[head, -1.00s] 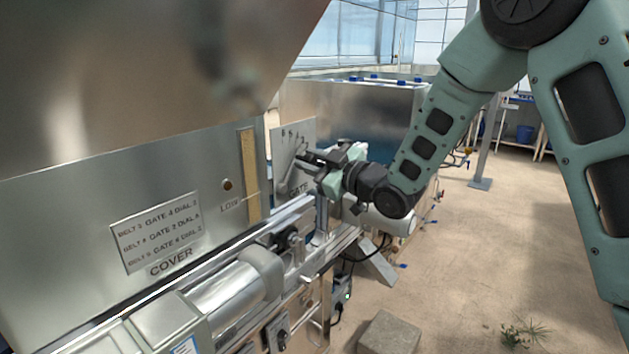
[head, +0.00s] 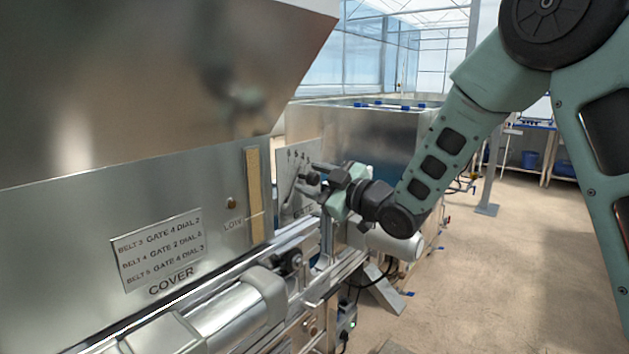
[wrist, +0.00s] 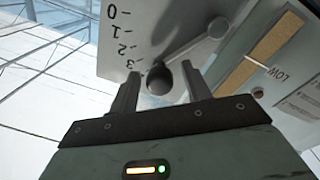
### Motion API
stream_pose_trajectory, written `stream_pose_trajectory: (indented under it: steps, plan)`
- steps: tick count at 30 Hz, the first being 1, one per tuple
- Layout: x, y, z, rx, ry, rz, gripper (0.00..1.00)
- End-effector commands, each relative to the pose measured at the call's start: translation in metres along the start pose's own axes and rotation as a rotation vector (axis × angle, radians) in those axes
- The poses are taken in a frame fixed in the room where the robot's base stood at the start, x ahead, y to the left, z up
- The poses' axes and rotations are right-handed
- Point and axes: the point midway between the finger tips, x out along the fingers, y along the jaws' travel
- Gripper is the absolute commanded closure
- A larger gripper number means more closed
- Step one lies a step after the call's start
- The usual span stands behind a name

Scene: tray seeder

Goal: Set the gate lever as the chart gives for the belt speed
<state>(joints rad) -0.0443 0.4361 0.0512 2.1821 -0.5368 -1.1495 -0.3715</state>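The gate lever (wrist: 198,42) is a grey arm on the gate plate (wrist: 140,22), with a dark round knob (wrist: 159,80) at its end. The plate carries a scale from 0 to 3 in the wrist view; the knob is close to the 3, and any further marks are hidden there. My gripper (wrist: 160,70) is open, one finger on each side of the knob, with gaps visible. In the head view my gripper (head: 314,180) is at the gate plate (head: 283,168). The chart (head: 161,248) lists gate and dial settings for belts 3, 4 and 5; its dial figures are blurred.
The large steel hopper (head: 150,80) overhangs at upper left. A yellowish level strip (head: 254,195) marked LOW is left of the gate plate. A rail and roller (head: 225,310) run below. The floor (head: 500,270) at right is clear.

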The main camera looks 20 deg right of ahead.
Motion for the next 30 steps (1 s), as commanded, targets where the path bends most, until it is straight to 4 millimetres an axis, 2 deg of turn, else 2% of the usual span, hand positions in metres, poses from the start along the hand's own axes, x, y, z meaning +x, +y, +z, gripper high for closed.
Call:
stream_pose_trajectory:
  steps: [7, 11, 28, 30]
  plan:
    - [-0.003, 0.000, 0.000, 0.000, 0.001, 0.000, 0.52]
    - [-0.018, 0.000, 0.002, -0.001, 0.000, 0.003, 0.52]
    - [-0.149, -0.001, 0.002, 0.000, -0.001, 0.005, 0.52]
    - [-0.153, -0.003, 0.005, -0.003, 0.005, 0.003, 0.52]
